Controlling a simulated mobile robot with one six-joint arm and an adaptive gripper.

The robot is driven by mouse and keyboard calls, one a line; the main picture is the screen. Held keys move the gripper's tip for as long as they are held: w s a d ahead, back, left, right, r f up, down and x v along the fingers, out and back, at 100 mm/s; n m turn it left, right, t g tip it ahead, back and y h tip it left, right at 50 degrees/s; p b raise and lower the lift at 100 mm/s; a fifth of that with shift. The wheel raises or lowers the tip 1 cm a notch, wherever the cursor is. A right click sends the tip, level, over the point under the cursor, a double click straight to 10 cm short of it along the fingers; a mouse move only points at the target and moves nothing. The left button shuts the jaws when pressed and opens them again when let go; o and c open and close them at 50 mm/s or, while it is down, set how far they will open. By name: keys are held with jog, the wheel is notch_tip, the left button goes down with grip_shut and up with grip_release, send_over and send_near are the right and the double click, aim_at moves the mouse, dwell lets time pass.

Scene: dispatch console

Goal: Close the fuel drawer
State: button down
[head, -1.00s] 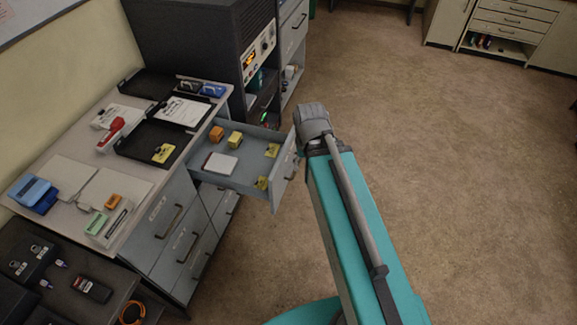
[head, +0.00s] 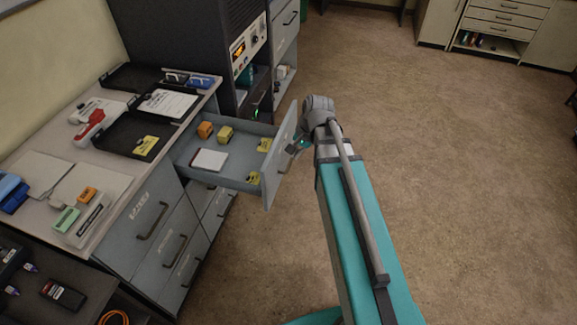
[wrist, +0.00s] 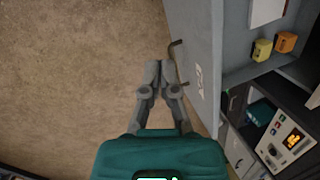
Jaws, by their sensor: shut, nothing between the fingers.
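The open drawer (head: 222,176) sticks out of the desk's cabinet at its far end, with its front panel (head: 280,162) facing my arm. I take it as the fuel drawer; its label is hard to read. Inside lie an orange block, several yellow items and a white pad. In the wrist view the drawer front (wrist: 193,45) stands upright at the right, with a dark bar handle (wrist: 177,52). My gripper (wrist: 159,68) is shut and empty beside the handle, just outside the front. Whether it touches is unclear. In the head view the gripper (head: 299,145) is partly hidden by my wrist.
The desk top (head: 55,146) holds black trays, papers and small boxes. Closed drawers (head: 168,248) lie below it. A dark equipment rack (head: 185,40) stands behind the open drawer. The brown floor (head: 450,170) at the right is clear.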

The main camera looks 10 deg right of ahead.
jog(key=w+d+f+m+t+y+b, duration=0.2)
jog(key=w+d+f+m+y+b, duration=0.1)
jog(key=w+f+m+b, duration=0.6)
jog(key=m+t+y+b, duration=0.2)
jog(key=m+b, duration=0.4)
jog(key=b, duration=0.4)
send_near(283, 159)
jog(key=d+r, duration=0.2)
jog(key=shift+s+d+f+m, duration=0.1)
jog(key=shift+s+f+m, duration=0.1)
jog(key=shift+s+m, duration=0.15)
jog(key=b+x, duration=0.6)
jog(key=x, duration=0.2)
jog(key=shift+f, duration=0.25)
jog(key=shift+b+x, duration=0.4)
jog(key=shift+x, duration=0.45)
jog(key=shift+s+r, duration=0.1)
jog(key=shift+w, duration=0.2)
